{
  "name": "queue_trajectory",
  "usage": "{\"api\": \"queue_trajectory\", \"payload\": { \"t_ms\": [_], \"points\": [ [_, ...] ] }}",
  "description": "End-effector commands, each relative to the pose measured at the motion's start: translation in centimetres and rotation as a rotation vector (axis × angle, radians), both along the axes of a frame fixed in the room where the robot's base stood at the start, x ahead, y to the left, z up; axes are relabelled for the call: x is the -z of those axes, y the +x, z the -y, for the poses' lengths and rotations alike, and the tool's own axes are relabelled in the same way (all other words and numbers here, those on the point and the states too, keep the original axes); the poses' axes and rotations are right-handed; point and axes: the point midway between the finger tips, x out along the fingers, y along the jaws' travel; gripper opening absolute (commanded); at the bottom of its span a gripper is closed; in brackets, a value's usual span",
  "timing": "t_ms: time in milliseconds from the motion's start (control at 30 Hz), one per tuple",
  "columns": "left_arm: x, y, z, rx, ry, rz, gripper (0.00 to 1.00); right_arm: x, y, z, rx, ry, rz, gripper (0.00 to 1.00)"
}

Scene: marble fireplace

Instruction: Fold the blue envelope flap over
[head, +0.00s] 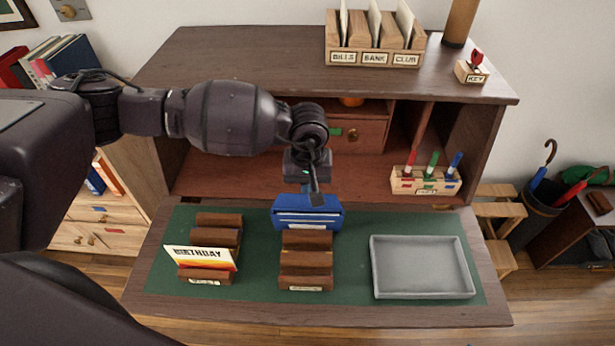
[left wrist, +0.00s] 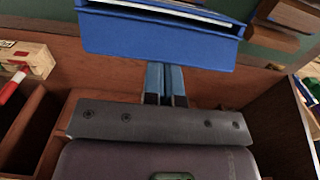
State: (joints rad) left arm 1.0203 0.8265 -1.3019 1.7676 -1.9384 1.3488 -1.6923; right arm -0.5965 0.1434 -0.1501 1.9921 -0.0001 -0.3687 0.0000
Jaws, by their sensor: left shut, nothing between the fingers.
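The blue envelope (head: 308,217) stands in the back slot of the middle wooden rack (head: 306,262) on the desk's green mat. In the left wrist view the blue envelope (left wrist: 160,40) shows its broad blue face, with a white edge along its top side. My left gripper (head: 307,190) points down just behind and above the envelope. Its blue-tipped fingers (left wrist: 165,82) are together with nothing between them, close to the envelope's edge; I cannot tell whether they touch it. How far the flap is folded is unclear. My right gripper is in neither view.
A grey tray (head: 422,238) lies empty at the right of the mat. Behind are cubbyholes with a pen holder (head: 426,182); a letter sorter (head: 374,57) stands on the top shelf.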

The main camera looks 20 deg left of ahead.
Motion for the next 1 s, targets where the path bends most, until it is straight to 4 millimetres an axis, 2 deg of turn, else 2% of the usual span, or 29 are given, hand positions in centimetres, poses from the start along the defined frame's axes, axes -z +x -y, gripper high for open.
{"api": "queue_trajectory", "payload": {
  "t_ms": [100, 433, 700, 1000],
  "points": [
    [0.0, -0.7, 0.2, 0.001, 0.0, 0.0, 0.0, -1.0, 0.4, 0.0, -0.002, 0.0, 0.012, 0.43],
    [0.5, -2.6, 0.7, 0.001, 0.0, -0.006, 0.0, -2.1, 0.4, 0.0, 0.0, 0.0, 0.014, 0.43],
    [1.1, -3.9, 1.1, 0.002, 0.0, -0.003, 0.0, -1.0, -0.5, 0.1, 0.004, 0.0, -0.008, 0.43],
    [1.6, -5.3, 1.6, 0.002, 0.0, -0.001, 0.0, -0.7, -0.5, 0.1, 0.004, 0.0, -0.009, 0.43]
  ]
}}
